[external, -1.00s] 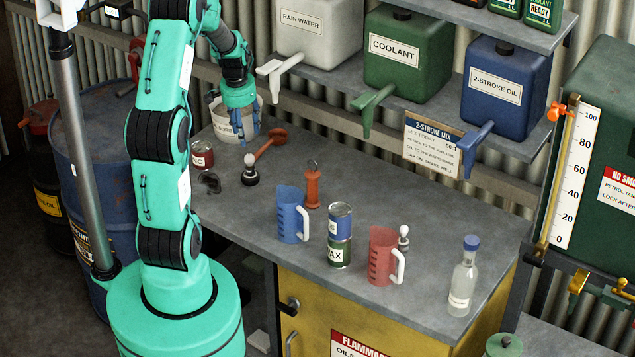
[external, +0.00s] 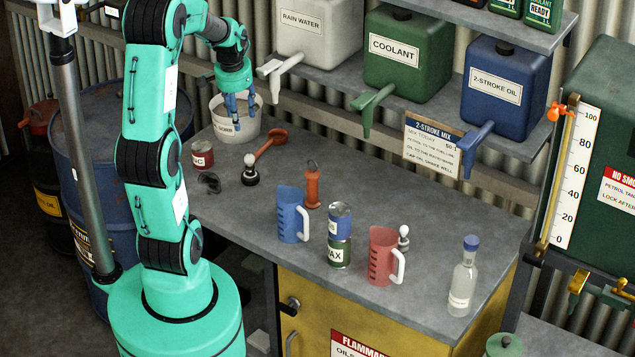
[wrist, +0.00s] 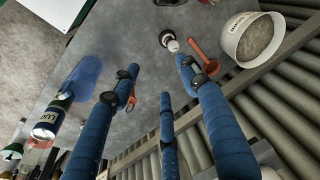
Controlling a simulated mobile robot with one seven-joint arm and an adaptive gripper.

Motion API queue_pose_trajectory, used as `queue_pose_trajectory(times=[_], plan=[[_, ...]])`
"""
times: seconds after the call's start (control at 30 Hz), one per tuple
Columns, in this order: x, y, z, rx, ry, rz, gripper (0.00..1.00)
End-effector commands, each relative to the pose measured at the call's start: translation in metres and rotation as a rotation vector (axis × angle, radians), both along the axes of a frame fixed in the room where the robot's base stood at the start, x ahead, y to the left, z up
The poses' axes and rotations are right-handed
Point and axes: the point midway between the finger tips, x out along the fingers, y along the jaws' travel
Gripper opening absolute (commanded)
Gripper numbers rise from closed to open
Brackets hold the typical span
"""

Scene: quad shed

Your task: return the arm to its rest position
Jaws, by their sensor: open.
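My gripper (external: 238,112) is open and empty. In the external view it points down in front of the white bucket (external: 250,128) at the back left of the workbench (external: 225,215). Its blue fingers also show in the wrist view (wrist: 155,95), spread apart with nothing between them. In the wrist view the bucket (wrist: 237,50) stands apart from the fingers at the upper right. My turquoise arm rises from its base at the left and bends over toward the bench.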

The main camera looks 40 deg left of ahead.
Motion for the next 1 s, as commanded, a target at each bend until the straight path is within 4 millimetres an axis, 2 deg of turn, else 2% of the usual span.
queue_pose_trajectory(times=[0.2,0.5,0.7,1.0], plan=[[-0.027,-0.04,0.038,0.014,-0.048,-0.004,0.45],[-0.079,-0.109,0.079,0.002,-0.134,-0.001,0.45],[-0.12,-0.149,0.095,-0.017,-0.192,0.0,0.45],[-0.184,-0.195,0.102,-0.059,-0.271,0.0,0.45]])
